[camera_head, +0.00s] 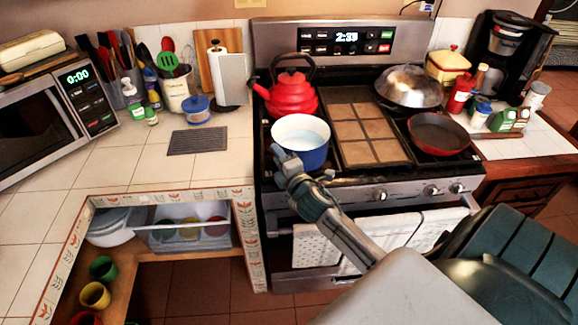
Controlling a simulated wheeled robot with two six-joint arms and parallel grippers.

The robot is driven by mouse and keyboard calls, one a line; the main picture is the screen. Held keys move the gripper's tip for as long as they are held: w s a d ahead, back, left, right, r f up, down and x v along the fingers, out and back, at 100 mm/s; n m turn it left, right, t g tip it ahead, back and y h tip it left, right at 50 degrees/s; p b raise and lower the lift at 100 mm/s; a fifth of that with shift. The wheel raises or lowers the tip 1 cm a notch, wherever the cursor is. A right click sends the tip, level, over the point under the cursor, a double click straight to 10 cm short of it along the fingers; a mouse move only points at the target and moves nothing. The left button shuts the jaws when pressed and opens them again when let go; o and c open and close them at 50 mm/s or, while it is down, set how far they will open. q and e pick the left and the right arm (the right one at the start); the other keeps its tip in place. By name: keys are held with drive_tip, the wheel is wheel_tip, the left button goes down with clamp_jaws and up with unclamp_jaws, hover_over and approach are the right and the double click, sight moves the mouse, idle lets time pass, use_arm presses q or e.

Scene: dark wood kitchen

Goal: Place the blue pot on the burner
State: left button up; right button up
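The blue pot (315,157), white inside, is upright over the front left burner area of the stove. The burner beneath it is hidden, so I cannot tell whether the pot rests on it. My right gripper (281,153) is at the front left side of the pot, at or touching its wall. Its fingertips are too small and too hidden to tell whether they are closed on the pot. My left gripper is not in view.
A red kettle (291,95) stands just behind the pot. A tiled board (364,132) covers the middle of the stove (340,180). A red pan (438,134) and a domed lid (410,86) are to the right. The tiled counter (150,165) at left has free room.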

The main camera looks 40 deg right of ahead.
drive_tip(key=s+a+b, duration=0.1)
drive_tip(key=s+b, duration=0.1)
drive_tip(key=s, duration=0.7)
drive_tip(key=shift+a+b, duration=0.25)
drive_tip(key=shift+b, duration=0.1)
